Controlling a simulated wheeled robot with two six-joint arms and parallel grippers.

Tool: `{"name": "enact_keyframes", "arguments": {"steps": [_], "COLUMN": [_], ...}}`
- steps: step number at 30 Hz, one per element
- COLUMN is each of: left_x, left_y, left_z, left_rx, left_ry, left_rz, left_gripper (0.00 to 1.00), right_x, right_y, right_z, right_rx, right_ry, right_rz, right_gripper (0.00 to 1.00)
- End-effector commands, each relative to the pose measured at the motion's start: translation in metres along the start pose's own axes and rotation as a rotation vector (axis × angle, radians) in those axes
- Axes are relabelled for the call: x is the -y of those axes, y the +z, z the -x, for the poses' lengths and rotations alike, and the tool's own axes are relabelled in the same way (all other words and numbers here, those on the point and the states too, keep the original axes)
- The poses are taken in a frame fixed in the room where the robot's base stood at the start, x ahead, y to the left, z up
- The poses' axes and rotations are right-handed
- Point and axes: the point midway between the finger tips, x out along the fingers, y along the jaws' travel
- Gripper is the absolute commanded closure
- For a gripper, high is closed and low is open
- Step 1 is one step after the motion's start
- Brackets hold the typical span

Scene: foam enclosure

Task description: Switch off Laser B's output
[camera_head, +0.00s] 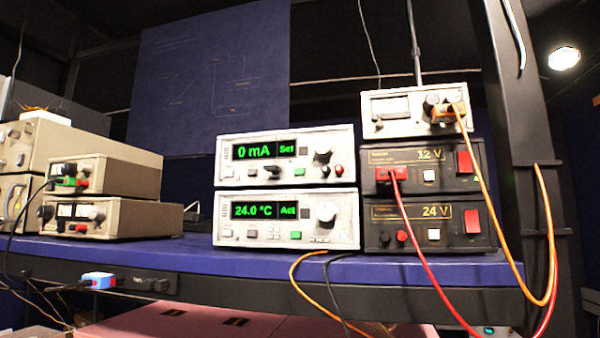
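No label reading Laser B is legible. A light grey controller (287,157) stands mid-shelf, its green display reading "0 mA" and "Set". It has a round knob, a dark key-like switch, a red button and several small buttons. I cannot tell whether any output is on. Neither of my grippers is in view.
Black 12 V (425,165) and 24 V (430,222) supplies with red switches stand right, a grey metered box (395,112) on top. Orange (488,190) and red (425,255) cables hang over the blue shelf (330,265). Beige instruments (130,180) stand left.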

Motion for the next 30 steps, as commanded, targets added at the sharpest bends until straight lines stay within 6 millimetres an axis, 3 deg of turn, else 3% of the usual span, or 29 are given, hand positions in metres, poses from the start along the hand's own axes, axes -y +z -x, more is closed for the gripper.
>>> {"name": "enact_keyframes", "arguments": {"steps": [1, 4, 30], "left_x": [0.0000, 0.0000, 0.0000], "left_y": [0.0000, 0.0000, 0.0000], "left_z": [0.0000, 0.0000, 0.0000], "left_rx": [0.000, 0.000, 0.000], "left_ry": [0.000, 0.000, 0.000], "left_rz": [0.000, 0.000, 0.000], "left_gripper": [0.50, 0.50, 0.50], "right_x": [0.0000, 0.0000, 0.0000], "right_y": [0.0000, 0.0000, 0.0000], "right_z": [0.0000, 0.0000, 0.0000], "right_rx": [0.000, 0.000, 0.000], "right_ry": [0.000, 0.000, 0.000], "right_rz": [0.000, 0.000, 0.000], "right_gripper": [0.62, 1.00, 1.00]}}
